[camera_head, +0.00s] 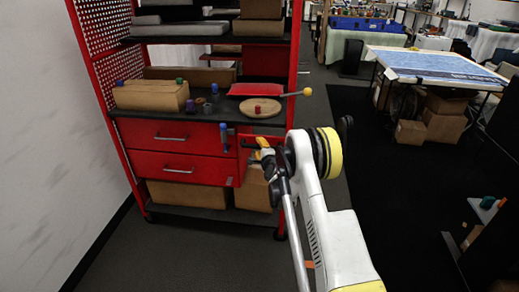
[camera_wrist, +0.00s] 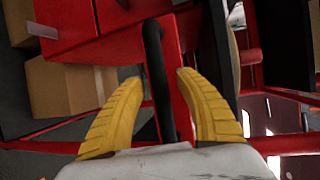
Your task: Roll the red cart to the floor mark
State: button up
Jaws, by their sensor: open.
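The red cart (camera_head: 190,168) stands by the wall at the left, with shelves, two drawers and a black worktop. In the wrist view its red frame (camera_wrist: 70,22) fills the upper part. A black bar handle (camera_wrist: 156,75) on the cart runs between the two yellow fingers of my gripper (camera_wrist: 160,78). The fingers are open, one on each side of the handle, with gaps visible. In the head view my gripper (camera_head: 262,150) is at the cart's right front side, partly hidden by my arm. I cannot make out the floor mark for certain.
The cart carries cardboard boxes (camera_head: 150,96), a round wooden board (camera_head: 250,112) and small coloured pieces. A white wall (camera_head: 50,130) is close at left. A table (camera_head: 440,66) with boxes beneath stands at the right back. Dark floor (camera_head: 400,190) lies open at right.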

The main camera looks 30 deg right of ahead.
grip_shut()
jog(key=shift+s+d, duration=0.15)
jog(key=s+d, duration=0.8)
jog(key=d, duration=0.4)
jog(key=s+d, duration=0.8)
jog(key=d, duration=0.4)
jog(key=shift+s+d, duration=0.25)
grip_release()
jog(key=shift+s, duration=0.1)
